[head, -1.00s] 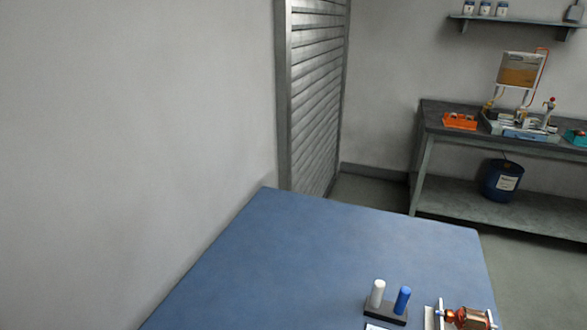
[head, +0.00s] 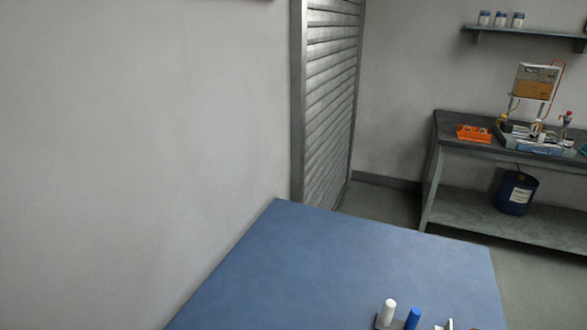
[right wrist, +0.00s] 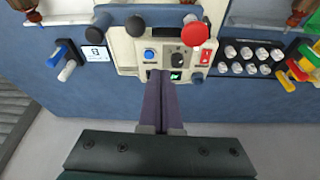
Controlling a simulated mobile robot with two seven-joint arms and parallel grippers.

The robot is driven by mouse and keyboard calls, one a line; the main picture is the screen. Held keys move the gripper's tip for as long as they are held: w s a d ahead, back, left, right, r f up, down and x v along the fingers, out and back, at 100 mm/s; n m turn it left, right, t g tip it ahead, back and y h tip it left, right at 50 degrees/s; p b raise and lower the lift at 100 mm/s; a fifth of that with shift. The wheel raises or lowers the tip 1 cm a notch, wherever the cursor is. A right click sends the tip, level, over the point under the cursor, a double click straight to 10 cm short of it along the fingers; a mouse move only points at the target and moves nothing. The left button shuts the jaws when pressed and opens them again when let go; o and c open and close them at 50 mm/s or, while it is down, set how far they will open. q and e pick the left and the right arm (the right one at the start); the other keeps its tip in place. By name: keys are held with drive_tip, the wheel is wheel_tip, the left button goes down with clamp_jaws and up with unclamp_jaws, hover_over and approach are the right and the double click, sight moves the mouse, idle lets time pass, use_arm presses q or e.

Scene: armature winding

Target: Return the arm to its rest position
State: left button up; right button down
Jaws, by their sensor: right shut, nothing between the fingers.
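In the right wrist view my right gripper (right wrist: 162,76) is shut, with its two dark fingers together and nothing between them. Its tips overlap the lower edge of a cream control panel (right wrist: 137,54) in the picture; I cannot tell whether they touch it. The panel has a red mushroom button (right wrist: 195,33), a blue button and a dark knob. Neither gripper shows in the head view, and my left gripper is in no view.
The blue-topped table (head: 330,265) carries a white cylinder (head: 389,312) and a blue cylinder (head: 413,318) at the bottom edge. A grey workbench (head: 470,128) stands at the back right.

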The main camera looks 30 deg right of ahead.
drive_tip(key=w+a+r+m+t+h, duration=0.1)
drive_tip(key=w+a+r+m, duration=0.2)
drive_tip(key=w+a+r, duration=0.95)
wheel_tip(320, 180, up, 23)
drive_tip(key=s+m+p, duration=0.1)
drive_tip(key=p, duration=1.7)
drive_tip(key=shift+g+h+p, duration=0.3)
drive_tip(key=shift+p, duration=0.05)
